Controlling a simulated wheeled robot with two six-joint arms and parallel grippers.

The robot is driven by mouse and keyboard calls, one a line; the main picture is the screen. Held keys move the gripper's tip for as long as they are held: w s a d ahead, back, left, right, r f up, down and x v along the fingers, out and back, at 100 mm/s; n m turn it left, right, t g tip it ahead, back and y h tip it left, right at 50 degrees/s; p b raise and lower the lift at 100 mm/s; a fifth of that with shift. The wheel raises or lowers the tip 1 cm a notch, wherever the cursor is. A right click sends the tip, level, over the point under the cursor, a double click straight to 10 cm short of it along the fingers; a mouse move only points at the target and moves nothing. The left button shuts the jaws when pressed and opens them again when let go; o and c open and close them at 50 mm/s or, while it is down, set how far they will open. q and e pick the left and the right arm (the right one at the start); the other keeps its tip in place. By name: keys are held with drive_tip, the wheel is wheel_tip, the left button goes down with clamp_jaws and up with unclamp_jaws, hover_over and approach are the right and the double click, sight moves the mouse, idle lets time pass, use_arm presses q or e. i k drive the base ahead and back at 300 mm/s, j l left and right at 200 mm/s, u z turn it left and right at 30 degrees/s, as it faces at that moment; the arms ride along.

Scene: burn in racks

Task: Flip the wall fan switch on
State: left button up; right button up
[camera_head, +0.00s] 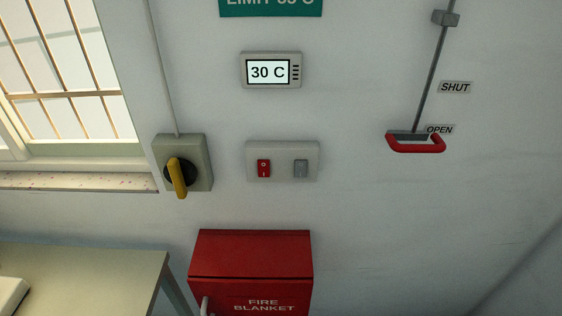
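A pale switch plate (283,175) is on the wall in the middle of the head view. It has a red rocker (264,168) with a small white mark on its left side and a grey rocker (301,168) on its right side. Left of it is a grey box (203,155) with a black dial and a yellow rotary handle (177,178) that points nearly straight down. No label shows which of these is the fan switch, and no fan is in view. Neither of my grippers is in view.
A display (270,71) reads 30 C. A red fire blanket box (250,254) is below the plate. A red pull handle (416,148) hangs by the OPEN label at right. A table (85,263) is at lower left, under a barred window (65,75).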

sight(263, 165)
drive_tip(key=k+z, duration=0.15)
drive_tip(key=z, duration=0.2)
drive_tip(key=k+z, duration=0.15)
drive_tip(key=z, duration=0.2)
drive_tip(key=k+z, duration=0.15)
drive_tip(key=z, duration=0.2)
